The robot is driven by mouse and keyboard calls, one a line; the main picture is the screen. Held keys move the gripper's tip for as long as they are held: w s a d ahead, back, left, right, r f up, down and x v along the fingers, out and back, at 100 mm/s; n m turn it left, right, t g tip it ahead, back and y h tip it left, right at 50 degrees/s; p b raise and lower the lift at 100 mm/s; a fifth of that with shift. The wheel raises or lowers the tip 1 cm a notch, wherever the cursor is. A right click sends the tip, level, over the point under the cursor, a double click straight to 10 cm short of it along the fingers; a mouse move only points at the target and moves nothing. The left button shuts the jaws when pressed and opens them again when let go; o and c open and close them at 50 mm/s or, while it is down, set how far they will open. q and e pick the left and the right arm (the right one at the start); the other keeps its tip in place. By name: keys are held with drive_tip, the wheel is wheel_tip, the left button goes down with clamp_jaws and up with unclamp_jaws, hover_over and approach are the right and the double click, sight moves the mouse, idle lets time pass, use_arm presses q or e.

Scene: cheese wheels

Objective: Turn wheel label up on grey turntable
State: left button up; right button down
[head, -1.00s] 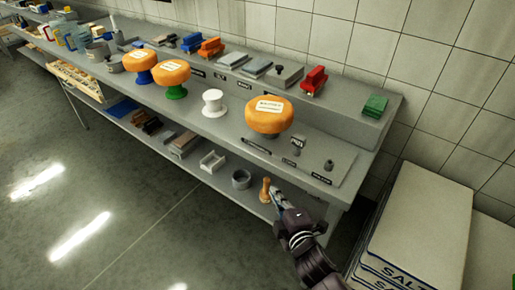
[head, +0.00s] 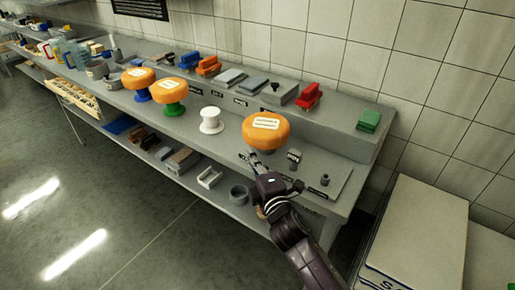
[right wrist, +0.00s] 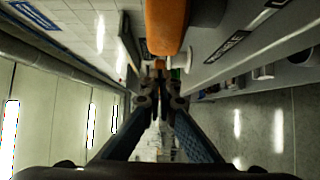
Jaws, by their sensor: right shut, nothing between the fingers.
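An orange cheese wheel (head: 266,128) sits on the grey turntable, which is mostly hidden under it and behind my gripper. Its white label (head: 266,122) faces up. The wheel also shows at the top of the right wrist view (right wrist: 166,25), beside a grey part of the turntable (right wrist: 207,28). My right gripper (head: 253,156) is just below the wheel's front edge in the head view; I cannot tell if it touches. In the right wrist view its fingers (right wrist: 160,88) are together with nothing between them. My left gripper is not in view.
Two more orange wheels stand on a green stand (head: 174,109) and a blue stand (head: 142,94), left of an empty white stand (head: 210,121). A raised ledge behind holds red (head: 309,96) and green blocks (head: 369,121). Salt sacks (head: 420,235) are stacked at right.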

sight(260, 143)
drive_tip(key=shift+w+d, duration=0.5)
drive_tip(key=shift+w, duration=0.25)
drive_tip(key=shift+w+d, duration=0.45)
drive_tip(key=shift+w, duration=0.3)
drive_tip(key=shift+w+d, duration=0.3)
drive_tip(key=shift+w, duration=0.25)
drive_tip(key=shift+w+d, duration=0.25)
drive_tip(key=shift+w, duration=0.25)
drive_tip(key=shift+s, duration=0.1)
